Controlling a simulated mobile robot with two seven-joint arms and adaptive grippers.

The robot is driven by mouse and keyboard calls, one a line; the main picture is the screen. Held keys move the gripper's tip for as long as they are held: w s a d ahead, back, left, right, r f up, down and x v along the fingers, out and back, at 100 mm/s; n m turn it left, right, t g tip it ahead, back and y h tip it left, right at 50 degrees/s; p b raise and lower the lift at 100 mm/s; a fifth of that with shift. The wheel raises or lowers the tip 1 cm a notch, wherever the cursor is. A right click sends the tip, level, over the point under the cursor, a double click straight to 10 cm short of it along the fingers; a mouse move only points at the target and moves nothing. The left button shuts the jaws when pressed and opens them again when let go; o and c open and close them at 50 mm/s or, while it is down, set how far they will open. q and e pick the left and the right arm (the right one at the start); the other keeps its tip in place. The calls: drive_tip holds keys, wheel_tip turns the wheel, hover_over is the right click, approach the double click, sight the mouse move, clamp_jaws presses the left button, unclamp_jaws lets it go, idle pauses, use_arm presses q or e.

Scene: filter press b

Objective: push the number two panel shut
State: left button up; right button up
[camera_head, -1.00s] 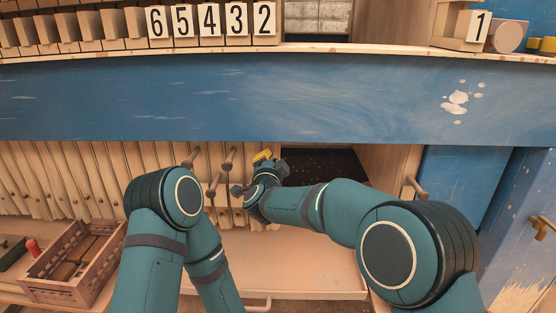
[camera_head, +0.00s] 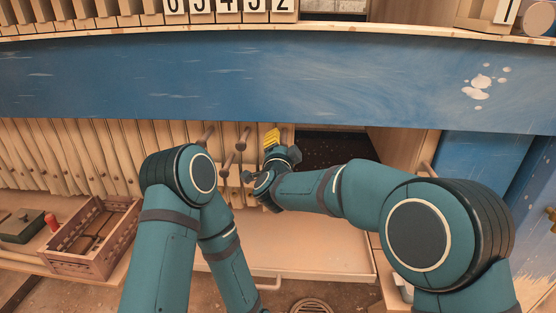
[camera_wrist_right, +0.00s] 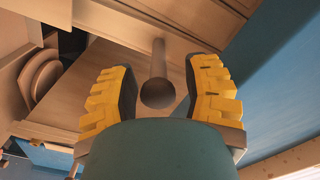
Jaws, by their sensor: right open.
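The number two panel shows its white number plate (camera_head: 284,5) above the blue beam, at the right end of a row of pale wooden panels. An open gap lies to its right. My right gripper (camera_head: 273,140), with yellow fingertips, is below the beam at the right end of the row, beside this gap. In the right wrist view, my right gripper (camera_wrist_right: 165,92) is open, and a round-ended peg handle (camera_wrist_right: 158,75) shows between its fingers. I cannot tell whether they touch it. My left arm is folded at the left; its gripper is out of view.
The blue beam (camera_head: 300,85) runs across above my right gripper. The number one panel (camera_head: 490,12) stands apart at the right, beyond the dark gap (camera_head: 335,150). A wooden crate (camera_head: 60,262) and a green box (camera_head: 20,228) sit at lower left. A light tray (camera_head: 300,255) lies below.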

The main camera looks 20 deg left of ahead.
drive_tip(key=v, duration=0.9)
drive_tip(key=shift+s, duration=0.35)
drive_tip(key=d+f+n+g, duration=0.25)
drive_tip(key=d+f, duration=0.55)
drive_tip(key=f, duration=0.4)
drive_tip(key=d+f+n+g, duration=0.2)
drive_tip(key=d+f+g, duration=0.2)
drive_tip(key=d+f, duration=0.55)
drive_tip(key=s+d+f+n+g, duration=0.1)
drive_tip(key=s+d+f+g, duration=0.3)
drive_tip(key=s+f, duration=0.5)
drive_tip(key=s+d+f+n+g, duration=0.1)
drive_tip(key=s+d+f+g, duration=0.4)
drive_tip(key=s+d+f, duration=0.4)
drive_tip(key=s, duration=0.5)
drive_tip(key=shift+h, duration=0.3)
